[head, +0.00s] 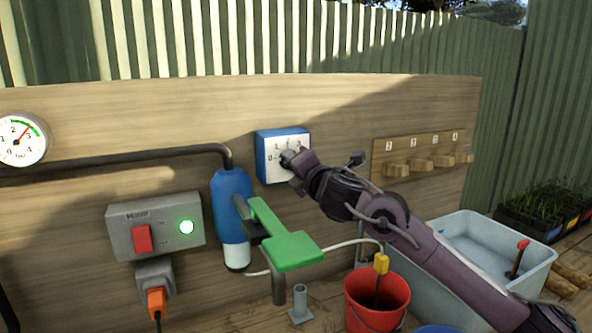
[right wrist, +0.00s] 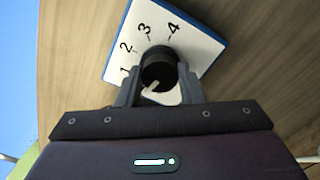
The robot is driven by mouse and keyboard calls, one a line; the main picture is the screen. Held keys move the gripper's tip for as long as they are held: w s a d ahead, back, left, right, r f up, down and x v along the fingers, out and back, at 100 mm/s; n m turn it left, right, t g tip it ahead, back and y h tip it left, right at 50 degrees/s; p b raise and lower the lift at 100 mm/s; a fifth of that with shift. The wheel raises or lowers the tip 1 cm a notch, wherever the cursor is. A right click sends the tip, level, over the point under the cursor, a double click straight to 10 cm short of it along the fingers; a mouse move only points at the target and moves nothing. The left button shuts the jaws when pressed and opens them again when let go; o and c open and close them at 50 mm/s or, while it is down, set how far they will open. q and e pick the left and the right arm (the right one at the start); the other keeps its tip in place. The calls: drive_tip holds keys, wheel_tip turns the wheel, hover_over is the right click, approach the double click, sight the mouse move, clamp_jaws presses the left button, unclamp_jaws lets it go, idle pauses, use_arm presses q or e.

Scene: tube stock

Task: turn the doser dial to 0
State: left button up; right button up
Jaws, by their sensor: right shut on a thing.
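The doser is a blue box with a white dial face (head: 291,143) on the wooden board; the face also shows in the right wrist view (right wrist: 199,50). Its round black knob (right wrist: 158,66) carries a pale pointer line that points down-left there, below the printed 1. The numbers 1 to 4 are readable in that view; the 0 is hidden there but shows at the face's left in the head view. My right gripper (head: 291,158) is shut on the knob, one finger on each side, in the right wrist view too (right wrist: 158,85). My left gripper is out of view.
A blue cylinder (head: 232,190) with a green lever plate (head: 290,249) stands left of my right arm. A grey switch box (head: 155,225) has a lit green lamp. A red bucket (head: 376,294) and grey tub (head: 490,237) sit below. Wooden pegs (head: 420,163) are at right.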

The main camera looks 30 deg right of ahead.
drive_tip(key=shift+n, duration=0.3)
drive_tip(key=o, duration=1)
drive_tip(key=s+b, duration=0.2)
drive_tip(key=s, duration=0.5)
drive_tip(key=shift+s+a, duration=0.3)
drive_tip(key=shift+s, duration=0.05)
